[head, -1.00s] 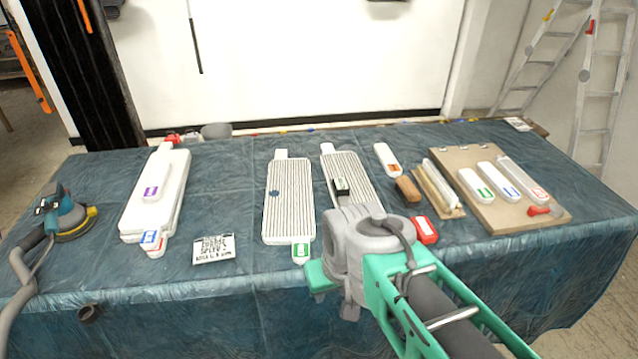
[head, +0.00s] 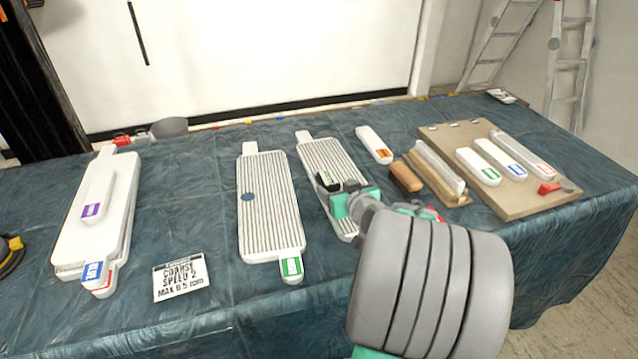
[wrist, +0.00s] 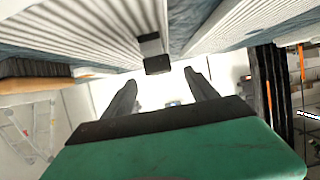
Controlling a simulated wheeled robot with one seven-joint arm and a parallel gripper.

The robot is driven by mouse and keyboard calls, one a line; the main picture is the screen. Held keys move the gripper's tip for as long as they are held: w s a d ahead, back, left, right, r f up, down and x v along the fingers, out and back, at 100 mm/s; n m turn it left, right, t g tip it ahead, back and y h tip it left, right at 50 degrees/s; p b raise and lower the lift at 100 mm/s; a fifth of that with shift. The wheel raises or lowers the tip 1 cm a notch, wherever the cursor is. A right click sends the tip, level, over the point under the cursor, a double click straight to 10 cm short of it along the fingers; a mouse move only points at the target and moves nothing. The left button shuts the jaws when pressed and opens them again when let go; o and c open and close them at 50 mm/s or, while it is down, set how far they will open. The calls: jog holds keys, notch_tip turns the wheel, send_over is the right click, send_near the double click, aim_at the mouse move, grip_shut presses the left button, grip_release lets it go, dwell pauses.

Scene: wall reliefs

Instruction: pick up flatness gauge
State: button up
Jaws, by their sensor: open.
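A small dark block with a pale top (head: 327,181) sits on the right ribbed board (head: 322,158); I take it to be the flatness gauge, though its markings are too small to read. In the wrist view the dark block (wrist: 155,55) shows roughly in line with the gap between my fingers. My gripper (wrist: 160,82) is open and empty, its two dark fingers apart. In the head view my green gripper (head: 350,203) is right beside the block, over the right ribbed board, and my grey wrist hides part of it. I cannot tell whether they touch.
The left ribbed board (head: 268,205) lies close by. A brown block (head: 405,177), an orange-labelled white piece (head: 374,145) and a wooden board (head: 520,200) with labelled white pieces lie to the right. A white stack (head: 98,215) and a printed card (head: 180,277) are left.

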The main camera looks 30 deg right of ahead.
aim_at(330, 180)
jog(key=x, duration=0.7)
jog(key=shift+w+d+r, duration=0.1)
jog(key=shift+w+d, duration=0.1)
jog(key=shift+w, duration=0.25)
grip_shut()
